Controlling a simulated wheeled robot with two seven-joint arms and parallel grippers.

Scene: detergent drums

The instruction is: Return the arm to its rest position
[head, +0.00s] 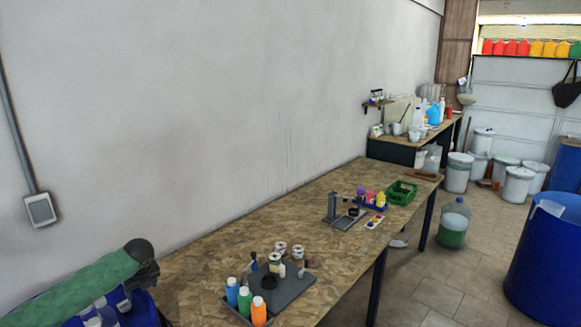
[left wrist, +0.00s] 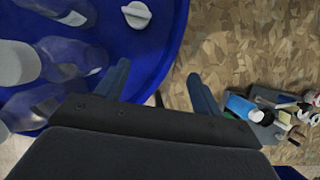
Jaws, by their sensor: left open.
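My left arm enters the head view at the lower left, green with a dark grey end. My left gripper (head: 146,270) is at that end, above a blue drum (head: 140,308); its fingertips cannot be made out there. In the left wrist view the left gripper (left wrist: 161,84) is open, its two blue-grey fingers wide apart with nothing between them. The blue drum (left wrist: 172,50) lies beneath, on the left side. Clear bottles (left wrist: 68,58) and a white cap (left wrist: 137,14) are in or over the drum. My right gripper is not in view.
A chipboard table (head: 215,262) runs beside the drum. On it are a dark tray (head: 293,287) with bottles and jars, a grey stand (head: 333,207) and a green crate (head: 402,192). Another blue drum (head: 545,260) stands at the right. The wall side above the table is free.

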